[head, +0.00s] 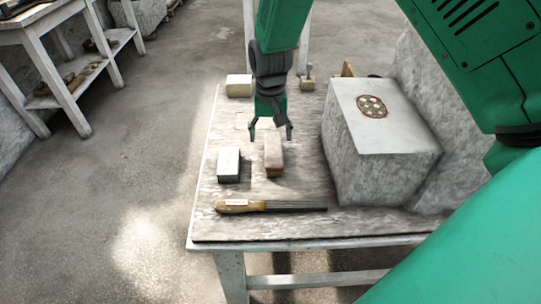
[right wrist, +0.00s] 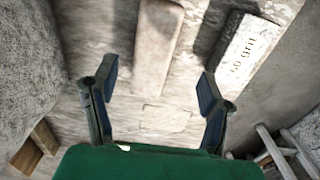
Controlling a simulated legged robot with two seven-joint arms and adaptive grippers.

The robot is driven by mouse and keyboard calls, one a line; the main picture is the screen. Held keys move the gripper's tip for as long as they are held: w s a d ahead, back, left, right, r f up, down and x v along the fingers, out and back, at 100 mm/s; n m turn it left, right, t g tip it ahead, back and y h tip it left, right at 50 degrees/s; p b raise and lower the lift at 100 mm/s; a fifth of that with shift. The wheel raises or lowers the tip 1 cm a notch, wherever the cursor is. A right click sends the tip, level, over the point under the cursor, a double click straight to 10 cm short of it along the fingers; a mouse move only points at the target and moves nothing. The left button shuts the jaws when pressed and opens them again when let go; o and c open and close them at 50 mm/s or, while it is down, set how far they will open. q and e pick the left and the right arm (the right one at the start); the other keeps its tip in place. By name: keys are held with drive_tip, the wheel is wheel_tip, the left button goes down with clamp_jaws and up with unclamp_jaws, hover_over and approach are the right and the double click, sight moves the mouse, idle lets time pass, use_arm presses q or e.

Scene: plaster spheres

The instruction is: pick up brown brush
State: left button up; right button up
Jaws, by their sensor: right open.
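A brown, oblong, block-shaped piece (head: 273,160) lies on the worn table, and I take it as the brown brush; I cannot make out bristles. It also shows as a tan bar in the right wrist view (right wrist: 158,45). My right gripper (head: 271,131) points down over the table at the far end of this piece. Its two fingers stand apart with nothing between them, and in the wrist view (right wrist: 155,88) the bar lies beyond the fingertips. My left gripper is not in view.
A pale grit block (head: 229,164) lies left of the brown piece. A wooden-handled file (head: 270,206) lies nearer the front edge. A large stone block (head: 380,150) stands at right. A yellowish block (head: 239,85) and a small upright tool (head: 307,82) are at the back.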

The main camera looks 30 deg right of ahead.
sight(276, 147)
wheel_tip(276, 147, down, 3)
drive_tip(key=shift+w+d+r, duration=0.1)
drive_tip(key=shift+d+r, duration=0.05)
drive_tip(key=shift+d+f+b, duration=0.6)
drive_tip(key=shift+d+f, duration=0.5)
drive_tip(key=shift+d, duration=0.1)
drive_tip(key=f, duration=0.1)
drive_tip(key=a+f+b, duration=0.1)
drive_tip(key=f, duration=0.1)
drive_tip(key=shift+w+a+f+b, duration=0.15)
drive_tip(key=shift+w+f+b, duration=0.05)
drive_tip(key=shift+w+b, duration=0.1)
drive_tip(key=shift+a+r, duration=0.1)
drive_tip(key=shift+a, duration=0.4)
drive_tip(key=shift+d, duration=0.6)
drive_tip(key=c, duration=1.3)
drive_tip(key=shift+s+d+f, duration=0.1)
drive_tip(key=shift+d+f, duration=0.15)
drive_tip(key=shift+d, duration=0.05)
drive_tip(key=shift+c, duration=0.5)
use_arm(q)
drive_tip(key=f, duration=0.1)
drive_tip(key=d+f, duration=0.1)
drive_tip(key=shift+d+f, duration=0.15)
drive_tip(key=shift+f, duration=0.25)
use_arm(e)
drive_tip(key=shift+a, duration=0.1)
